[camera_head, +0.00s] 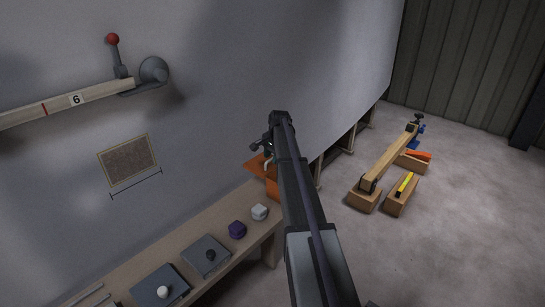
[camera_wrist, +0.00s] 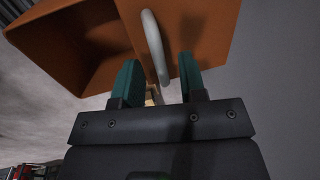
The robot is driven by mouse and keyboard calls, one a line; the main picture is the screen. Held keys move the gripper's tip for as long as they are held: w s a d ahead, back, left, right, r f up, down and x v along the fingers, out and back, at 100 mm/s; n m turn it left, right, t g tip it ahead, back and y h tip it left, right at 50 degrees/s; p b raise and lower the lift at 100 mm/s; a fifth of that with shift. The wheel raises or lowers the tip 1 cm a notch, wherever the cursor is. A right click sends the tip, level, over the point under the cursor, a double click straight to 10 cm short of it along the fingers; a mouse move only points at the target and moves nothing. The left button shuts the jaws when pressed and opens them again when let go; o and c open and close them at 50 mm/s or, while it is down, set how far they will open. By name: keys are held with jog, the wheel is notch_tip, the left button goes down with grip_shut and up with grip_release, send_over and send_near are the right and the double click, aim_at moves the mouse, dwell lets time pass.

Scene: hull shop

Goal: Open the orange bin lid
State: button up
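The orange bin (camera_head: 272,187) is at the far end of the bench in the head view, partly hidden behind my arm. In the wrist view its hollow, shaded inside (camera_wrist: 85,45) shows at upper left. The orange lid (camera_wrist: 208,30) is at upper right there and appears lifted away from the opening; its exact angle is unclear. A pale grey curved handle (camera_wrist: 154,45) is on the lid. My gripper (camera_wrist: 158,72) has two teal fingers spread apart, with the handle's lower end between them and gaps visible. In the head view my gripper (camera_head: 263,146) is by the lid.
The bench (camera_head: 228,215) holds a white block (camera_head: 259,212), a purple block (camera_head: 237,230) and grey plates with knobs. The large grey hull wall (camera_head: 230,100) rises close behind. Wooden blocks and a beam (camera_head: 390,158) lie on the floor at right.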

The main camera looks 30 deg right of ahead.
jog(key=shift+r, duration=0.1)
notch_tip(320, 180, up, 10)
jog(key=s+p, duration=0.2)
jog(key=p, duration=0.8)
jog(key=shift+d+r+p, duration=0.2)
jog(key=shift+d+p, duration=0.1)
jog(key=shift+p, duration=0.05)
jog(key=s+a+r+n+g+p, duration=0.1)
jog(key=s+a+r+n+p, duration=0.2)
jog(key=s+a+n, duration=0.4)
jog(key=s+a+r+n+g+p, duration=0.1)
jog(key=s+a+r+n+p, duration=0.2)
jog(key=s+a, duration=2)
jog(key=a+n, duration=0.4)
jog(key=a, duration=0.2)
jog(key=shift+s+a+n+h, duration=0.2)
jog(key=shift+n+h, duration=0.1)
jog(key=shift+n, duration=0.1)
